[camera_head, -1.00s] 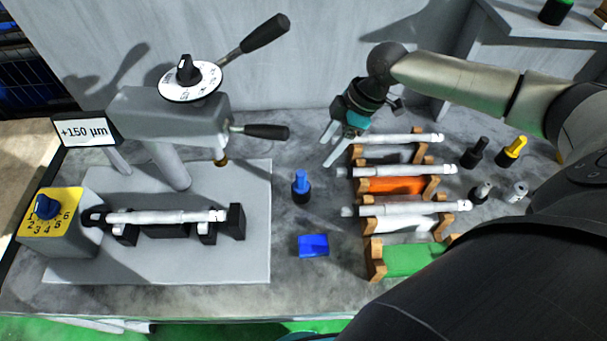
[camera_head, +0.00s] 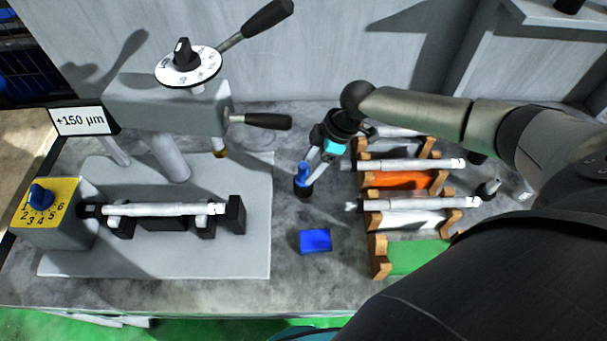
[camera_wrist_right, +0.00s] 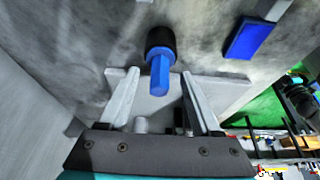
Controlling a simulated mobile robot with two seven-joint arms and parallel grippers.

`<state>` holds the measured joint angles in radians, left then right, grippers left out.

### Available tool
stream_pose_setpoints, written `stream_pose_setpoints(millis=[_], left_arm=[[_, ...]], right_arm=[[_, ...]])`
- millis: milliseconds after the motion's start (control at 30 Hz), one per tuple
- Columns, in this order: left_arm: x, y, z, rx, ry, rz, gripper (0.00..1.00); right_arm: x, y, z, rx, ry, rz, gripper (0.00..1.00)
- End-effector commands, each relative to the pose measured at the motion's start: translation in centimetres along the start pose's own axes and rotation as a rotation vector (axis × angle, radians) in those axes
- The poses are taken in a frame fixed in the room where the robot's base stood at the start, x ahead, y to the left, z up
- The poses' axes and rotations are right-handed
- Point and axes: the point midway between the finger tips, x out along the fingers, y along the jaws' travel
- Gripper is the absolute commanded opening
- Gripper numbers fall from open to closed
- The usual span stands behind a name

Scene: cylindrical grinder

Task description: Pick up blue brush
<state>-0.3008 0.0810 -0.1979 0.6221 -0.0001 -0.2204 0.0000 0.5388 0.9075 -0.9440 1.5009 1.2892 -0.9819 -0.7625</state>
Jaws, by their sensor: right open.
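The blue brush (camera_head: 303,174), a blue handle on a black round base, stands upright on the grey table between the grinder and the workpiece racks. In the right wrist view, the brush (camera_wrist_right: 160,78) appears between and just beyond the fingertips. My right gripper (camera_head: 311,168) is open and reaches the brush from the upper right. Its fingers (camera_wrist_right: 157,84) are spread to either side of the handle's end. Whether a finger touches it, I cannot tell. My left gripper is not in view.
A blue block (camera_head: 315,241) lies in front of the brush. Wooden racks with white shafts (camera_head: 410,203) stand to the right. The grinder's grey base plate (camera_head: 250,262) is at left, holding a shaft.

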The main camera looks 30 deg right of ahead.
Motion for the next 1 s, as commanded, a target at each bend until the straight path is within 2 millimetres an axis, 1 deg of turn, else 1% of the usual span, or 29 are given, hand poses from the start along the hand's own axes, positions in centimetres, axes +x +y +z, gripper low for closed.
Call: stream_pose_setpoints(millis=[33, 167, 433, 467, 1000], left_arm=[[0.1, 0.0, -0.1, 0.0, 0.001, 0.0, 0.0], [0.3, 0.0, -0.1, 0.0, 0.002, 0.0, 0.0], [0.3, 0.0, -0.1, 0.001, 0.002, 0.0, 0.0], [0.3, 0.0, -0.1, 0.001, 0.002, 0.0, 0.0], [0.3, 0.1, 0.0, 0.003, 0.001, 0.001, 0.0]], right_arm=[[0.9, 0.0, -0.1, 0.001, 0.001, -0.001, 0.65], [2.1, 0.0, -0.1, 0.001, 0.0, 0.0, 0.65], [2.4, 0.0, 0.0, 0.0, -0.001, 0.001, 0.65], [2.4, 0.0, 0.0, 0.0, -0.001, 0.001, 0.63], [2.4, 0.0, 0.0, 0.0, -0.001, 0.001, 0.02]])
